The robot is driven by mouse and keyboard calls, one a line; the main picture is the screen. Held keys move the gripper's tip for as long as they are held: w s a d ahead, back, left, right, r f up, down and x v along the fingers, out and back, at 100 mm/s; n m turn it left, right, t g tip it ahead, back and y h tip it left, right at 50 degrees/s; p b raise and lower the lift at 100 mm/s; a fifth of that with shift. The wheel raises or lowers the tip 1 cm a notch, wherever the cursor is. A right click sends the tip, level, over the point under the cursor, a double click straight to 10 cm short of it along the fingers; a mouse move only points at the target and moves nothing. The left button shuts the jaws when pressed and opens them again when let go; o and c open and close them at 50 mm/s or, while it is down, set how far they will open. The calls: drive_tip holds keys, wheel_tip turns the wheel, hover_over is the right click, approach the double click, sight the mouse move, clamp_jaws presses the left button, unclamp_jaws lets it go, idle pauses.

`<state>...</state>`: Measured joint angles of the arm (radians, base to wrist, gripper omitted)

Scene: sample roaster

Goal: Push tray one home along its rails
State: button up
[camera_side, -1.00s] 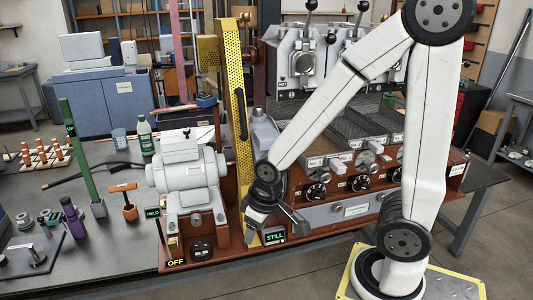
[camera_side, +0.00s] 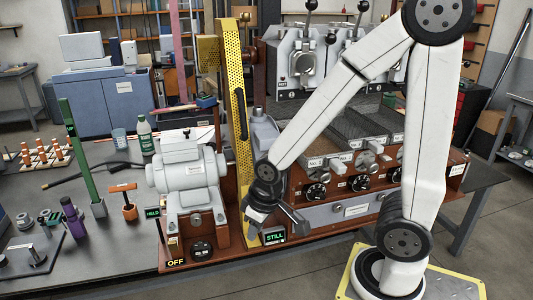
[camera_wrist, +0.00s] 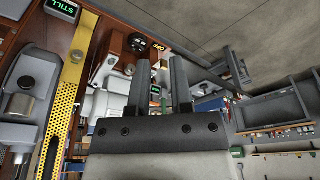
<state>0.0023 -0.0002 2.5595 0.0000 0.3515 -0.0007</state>
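Tray one appears to be the leftmost of the dark trays, with a small white tag (camera_side: 317,162) that seems to read No. 1. It sits on the red-brown roaster bench, partly hidden behind my forearm in the side view. Its rails cannot be made out. My gripper (camera_side: 275,226) is low at the bench's front, left of and below the tray front, apart from it. Its two fingers also show in the wrist view (camera_wrist: 160,66), spread with nothing between them. The tray cannot be picked out in the wrist view.
A yellow perforated guard (camera_side: 237,110) stands upright just left of my gripper. A grey motor (camera_side: 188,168) is further left, and a small STILL display (camera_side: 275,235) sits by the fingers. Black knobs (camera_side: 315,191) line the bench front.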

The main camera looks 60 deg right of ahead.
drive_tip(key=shift+d, duration=0.2)
clamp_jaws()
drive_tip(key=s+d+r+m+g, duration=0.1)
drive_tip(key=s+d+r+m, duration=0.15)
drive_tip(key=d, duration=0.55)
drive_tip(key=s+d+r+m, duration=0.1)
drive_tip(key=d+r+m, duration=0.15)
drive_tip(key=d, duration=0.45)
drive_tip(key=s+d+r+m+g, duration=0.1)
drive_tip(key=s+d+r+m, duration=0.3)
drive_tip(key=s+d, duration=0.6)
drive_tip(key=shift+s+d+r+g, duration=0.3)
drive_tip(key=shift+s+r, duration=0.45)
drive_tip(key=shift+r, duration=0.2)
